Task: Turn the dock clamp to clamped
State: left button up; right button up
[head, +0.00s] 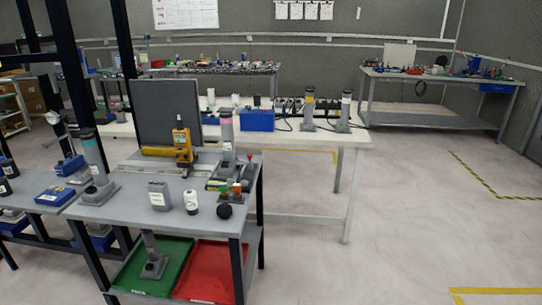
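No part of either gripper shows in the head view. A grey upright device with a purple band (227,138) stands at the right back of the near grey workbench (130,211), on or beside a dark base. A small red-topped lever or knob (248,161) stands just right of it; it may belong to the dock clamp, but it is too small to tell its position. A yellow handheld unit (182,146) stands upright left of the device, in front of a dark panel (169,112).
A small grey box (159,195), a white bottle (191,202) and a black round knob (224,211) sit near the bench front. Green (128,266) and red (210,273) trays lie on the lower shelf. A white table (353,139) stands behind. Open floor lies to the right.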

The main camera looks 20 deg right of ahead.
aim_at(250, 155)
jog(key=z, duration=0.45)
jog(key=i, duration=1.65)
jog(key=u, duration=0.8)
